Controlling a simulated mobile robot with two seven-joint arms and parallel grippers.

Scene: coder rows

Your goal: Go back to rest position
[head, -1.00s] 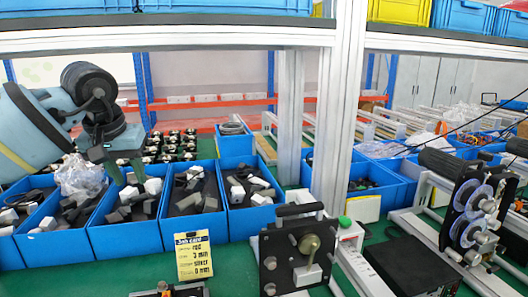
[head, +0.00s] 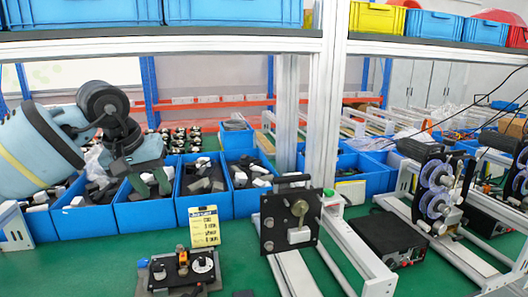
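My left arm comes in from the left, and its gripper (head: 151,183) hangs over the row of blue bins. Its two dark fingers point down and stand apart, with nothing seen between them. Below and behind it is a blue bin (head: 146,216) with grey and white parts. I cannot tell if the fingertips touch anything in it. My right gripper is not in view.
More blue bins (head: 202,206) stand in a row on the green table (head: 80,265). A yellow job card (head: 204,227), a small black fixture (head: 180,271) and a black plate fixture (head: 290,222) stand in front. Shelf posts (head: 325,110) rise behind. A reel machine (head: 438,185) is at right.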

